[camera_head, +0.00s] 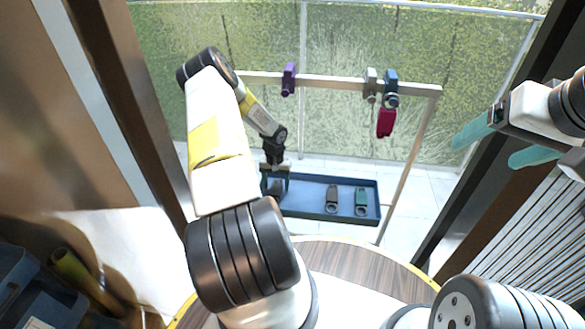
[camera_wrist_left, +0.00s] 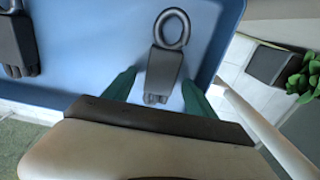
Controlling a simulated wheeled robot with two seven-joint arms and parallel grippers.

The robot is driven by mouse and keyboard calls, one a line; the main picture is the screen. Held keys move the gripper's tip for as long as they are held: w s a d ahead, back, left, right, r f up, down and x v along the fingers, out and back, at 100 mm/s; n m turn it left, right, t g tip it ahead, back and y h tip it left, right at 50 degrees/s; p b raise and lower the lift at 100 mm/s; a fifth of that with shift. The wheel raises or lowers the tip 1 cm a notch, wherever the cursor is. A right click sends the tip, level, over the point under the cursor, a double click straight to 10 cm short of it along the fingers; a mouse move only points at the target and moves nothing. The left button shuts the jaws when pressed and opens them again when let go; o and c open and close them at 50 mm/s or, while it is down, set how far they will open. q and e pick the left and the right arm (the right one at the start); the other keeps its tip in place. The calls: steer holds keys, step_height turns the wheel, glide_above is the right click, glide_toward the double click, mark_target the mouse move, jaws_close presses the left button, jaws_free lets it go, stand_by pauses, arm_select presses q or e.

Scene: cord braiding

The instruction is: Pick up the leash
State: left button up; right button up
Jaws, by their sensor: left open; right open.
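A blue tray (camera_head: 308,207) holds three small clip-like pieces with rings: a dark grey one (camera_head: 277,190) at its left end, a dark one (camera_head: 332,198) near the middle and a teal one (camera_head: 361,201) at right. I cannot tell which is the leash. My left gripper (camera_head: 276,181) is open over the tray's left end. In the left wrist view the grey piece (camera_wrist_left: 164,67), ring pointing away, lies between the open teal fingers (camera_wrist_left: 158,78), with gaps on both sides. My right gripper (camera_head: 484,150) is open and empty, at the right, away from the tray.
A rail frame (camera_head: 335,83) stands behind the tray. A purple piece (camera_head: 289,79), a grey piece (camera_head: 370,85) and a blue piece (camera_head: 391,88) are on it, with a red piece (camera_head: 386,123) below the blue one. A plant (camera_wrist_left: 305,75) shows beyond the tray.

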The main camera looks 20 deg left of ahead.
mark_target(276, 186)
arm_select(q)
steer(key=shift+f, duration=0.4)
steer(key=shift+c, duration=0.5)
jaws_close()
step_height(276, 186, up, 8)
steer(key=shift+f, duration=0.2)
steer(key=s+d, duration=0.4)
steer(key=s, duration=1.3)
steer(key=shift+s+f, duration=0.25)
steer(key=shift+s, duration=0.05)
